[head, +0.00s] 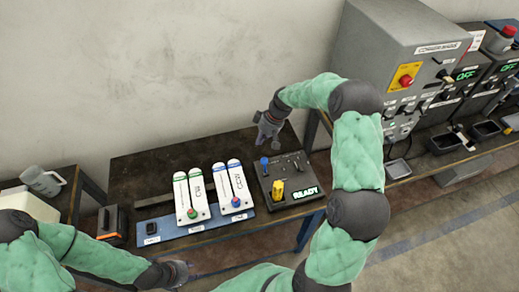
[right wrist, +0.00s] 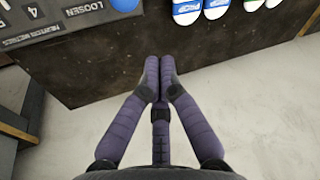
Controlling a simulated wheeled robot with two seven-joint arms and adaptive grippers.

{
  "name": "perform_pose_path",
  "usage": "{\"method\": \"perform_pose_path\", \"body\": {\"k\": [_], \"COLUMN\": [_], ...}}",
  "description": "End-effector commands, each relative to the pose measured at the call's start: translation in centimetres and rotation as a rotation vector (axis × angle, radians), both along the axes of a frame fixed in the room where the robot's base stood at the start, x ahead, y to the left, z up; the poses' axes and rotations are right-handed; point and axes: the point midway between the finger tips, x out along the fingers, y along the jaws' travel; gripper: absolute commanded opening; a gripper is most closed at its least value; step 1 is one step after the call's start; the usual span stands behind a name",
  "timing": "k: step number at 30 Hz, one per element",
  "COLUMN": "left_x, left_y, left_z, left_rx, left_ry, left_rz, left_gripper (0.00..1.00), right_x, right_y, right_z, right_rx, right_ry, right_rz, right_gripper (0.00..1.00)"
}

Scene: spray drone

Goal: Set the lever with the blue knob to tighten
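The lever with the blue knob (head: 264,162) stands at the left side of a dark control panel (head: 262,184) on the table. A yellow handle (head: 278,188) and a lit READY display (head: 305,193) are on the same panel. My right gripper (head: 267,126) is behind the panel, apart from the blue knob. In the right wrist view its fingers (right wrist: 158,68) are together with nothing between them.
White blue- and green-striped units (head: 232,186) stand on a blue base (head: 205,225) left of the panel. The dark table (head: 135,180) has free room at the back left. Grey machines (head: 410,50) stand on the right.

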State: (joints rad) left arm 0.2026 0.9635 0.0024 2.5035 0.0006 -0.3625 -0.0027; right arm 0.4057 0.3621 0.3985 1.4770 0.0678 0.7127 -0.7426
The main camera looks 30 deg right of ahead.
Motion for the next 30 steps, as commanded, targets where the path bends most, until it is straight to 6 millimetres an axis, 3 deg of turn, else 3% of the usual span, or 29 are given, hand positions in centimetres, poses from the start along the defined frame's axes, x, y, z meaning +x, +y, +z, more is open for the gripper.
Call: {"method": "perform_pose_path", "body": {"k": [19,30], "left_x": [0.0,0.0], "left_y": [0.0,0.0], "left_z": [-0.8,-0.5], "left_rx": [0.0,0.0], "left_ry": [0.0,0.0], "left_rz": [0.0,0.0], "left_gripper": [0.4,0.4], "right_x": [1.8,-1.4], "right_y": [3.1,1.6], "right_z": [-9.3,-7.5], "right_rx": [0.001,0.0], "right_ry": [0.002,0.001], "right_rz": [0.001,0.0], "right_gripper": [0.0,0.0]}}
